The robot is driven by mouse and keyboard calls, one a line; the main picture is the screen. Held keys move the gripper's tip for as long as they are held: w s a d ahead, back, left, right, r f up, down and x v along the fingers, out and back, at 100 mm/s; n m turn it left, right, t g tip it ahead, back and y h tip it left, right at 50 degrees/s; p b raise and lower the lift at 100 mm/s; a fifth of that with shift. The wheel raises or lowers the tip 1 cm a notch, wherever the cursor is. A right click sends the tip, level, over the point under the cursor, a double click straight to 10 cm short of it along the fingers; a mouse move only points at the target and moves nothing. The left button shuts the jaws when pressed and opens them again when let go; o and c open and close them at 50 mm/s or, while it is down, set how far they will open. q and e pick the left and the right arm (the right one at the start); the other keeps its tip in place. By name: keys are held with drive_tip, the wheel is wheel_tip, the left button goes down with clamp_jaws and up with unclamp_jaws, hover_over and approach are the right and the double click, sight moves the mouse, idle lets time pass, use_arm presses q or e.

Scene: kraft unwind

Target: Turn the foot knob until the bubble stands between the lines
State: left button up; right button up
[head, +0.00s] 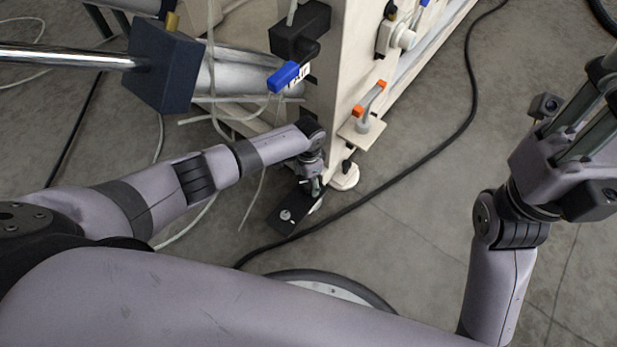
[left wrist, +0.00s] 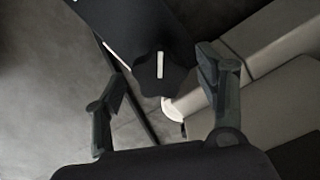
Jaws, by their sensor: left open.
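In the left wrist view a dark lobed knob (left wrist: 160,72) with a white mark on its face lies between the two fingers of my left gripper (left wrist: 163,88). The fingers stand apart on either side of it, and I cannot tell whether either touches. In the head view my left gripper (head: 314,182) points down at the machine's lower corner and largely hides the knob there. A small bar with orange ends (head: 370,97) sits on the machine above the foot; I cannot make out a bubble or lines. My right gripper (head: 585,125) is at the right edge, its fingertips unclear.
The beige machine (head: 338,75) fills the top middle. A pale round foot (head: 344,178) and a black plate (head: 288,208) lie near its corner. A blue-handled valve (head: 288,76) juts out above my left arm.

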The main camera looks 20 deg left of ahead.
sight(308, 181)
use_arm(q)
drive_tip(key=shift+r, duration=0.1)
wheel_tip(308, 181, up, 12)
idle(0.5)
drive_tip(key=shift+s, duration=0.1)
idle(0.4)
